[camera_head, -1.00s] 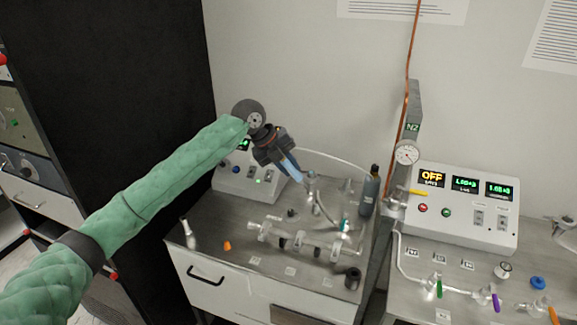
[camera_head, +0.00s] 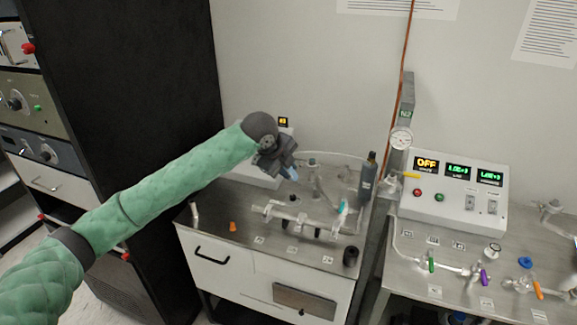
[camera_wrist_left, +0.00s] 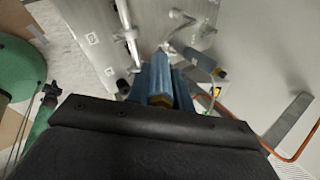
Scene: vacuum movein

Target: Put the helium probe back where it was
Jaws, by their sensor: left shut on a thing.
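My left gripper (camera_head: 291,173) is over the back left of the steel bench. In the left wrist view its blue fingers (camera_wrist_left: 160,77) are shut around a slim blue-grey cylinder with a brass-coloured end, which I take to be the helium probe (camera_wrist_left: 159,86). The probe points away from the palm, toward the glass and metal pipework. In the head view the gripper and wrist mostly hide it. I cannot tell whether its far tip touches anything. My right gripper is in neither view.
A white control box (camera_head: 455,190) stands on the right bench. A tall black rack (camera_head: 130,100) stands left.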

